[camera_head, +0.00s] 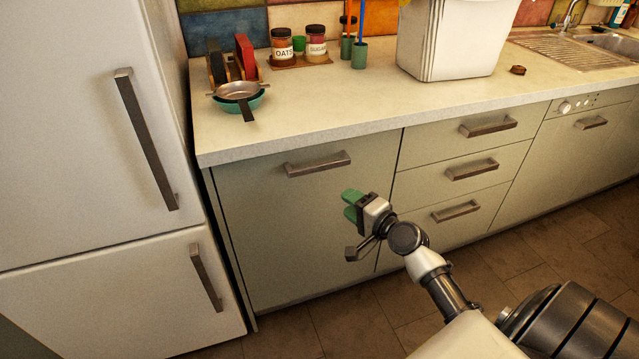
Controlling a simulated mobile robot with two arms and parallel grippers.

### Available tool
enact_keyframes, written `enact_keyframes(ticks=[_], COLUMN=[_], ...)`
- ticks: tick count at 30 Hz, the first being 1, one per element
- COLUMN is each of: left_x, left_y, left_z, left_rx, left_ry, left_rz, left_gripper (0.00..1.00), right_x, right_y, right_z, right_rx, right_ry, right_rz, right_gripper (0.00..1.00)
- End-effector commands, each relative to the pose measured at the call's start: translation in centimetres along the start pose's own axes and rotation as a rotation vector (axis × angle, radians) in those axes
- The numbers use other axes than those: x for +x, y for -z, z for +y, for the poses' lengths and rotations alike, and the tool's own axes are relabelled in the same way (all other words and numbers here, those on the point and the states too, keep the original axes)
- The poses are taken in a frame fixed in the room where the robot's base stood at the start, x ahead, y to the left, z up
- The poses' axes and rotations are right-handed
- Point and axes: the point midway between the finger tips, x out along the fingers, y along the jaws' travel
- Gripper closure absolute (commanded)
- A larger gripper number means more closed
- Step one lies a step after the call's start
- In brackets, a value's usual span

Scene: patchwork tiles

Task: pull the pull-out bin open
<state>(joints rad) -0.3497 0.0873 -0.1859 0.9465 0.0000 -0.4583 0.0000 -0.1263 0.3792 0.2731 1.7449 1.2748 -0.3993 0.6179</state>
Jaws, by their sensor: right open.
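The likely pull-out bin front is the wide grey-green cabinet panel (270,225) next to the fridge. It looks closed, flush under the counter. Its bar handle (318,164) runs across near the top. The exact gap to the panel is hard to tell. My left gripper is not in view.
A white fridge (75,130) stands at the left. Drawers (455,172) and an appliance front (560,150) are at the right. The counter (330,103) holds a bowl (240,102), jars (283,46) and a white container (450,45). The tiled floor (350,325) in front is clear.

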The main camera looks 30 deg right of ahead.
Motion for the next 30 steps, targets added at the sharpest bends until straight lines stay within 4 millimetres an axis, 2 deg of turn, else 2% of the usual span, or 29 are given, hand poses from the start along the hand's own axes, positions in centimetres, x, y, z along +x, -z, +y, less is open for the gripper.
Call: enact_keyframes(ticks=[1,3,6,11,21,25,30], left_x=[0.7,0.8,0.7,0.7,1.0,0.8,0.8], left_y=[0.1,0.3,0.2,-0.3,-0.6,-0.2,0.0], left_z=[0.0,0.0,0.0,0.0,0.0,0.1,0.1], left_rx=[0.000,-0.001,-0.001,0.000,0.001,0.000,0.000], left_ry=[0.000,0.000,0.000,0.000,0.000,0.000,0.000], left_rz=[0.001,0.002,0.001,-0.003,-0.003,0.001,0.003], left_gripper=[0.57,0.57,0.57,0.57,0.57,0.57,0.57], right_x=[-0.1,-0.3,0.0,2.1,8.3,9.6,10.2], right_y=[0.1,0.2,0.2,0.2,0.0,-0.1,-0.1], right_z=[-1.7,-3.6,-4.9,-5.4,-6.0,-6.1,-6.1], right_rx=[0.030,0.061,0.083,0.085,0.083,0.082,0.081], right_ry=[0.054,0.098,0.125,0.127,0.125,0.124,0.123], right_rz=[-0.011,-0.025,-0.033,-0.033,-0.032,-0.032,-0.033], right_gripper=[0.55,0.55,0.55,0.55,0.55,0.55,0.55])
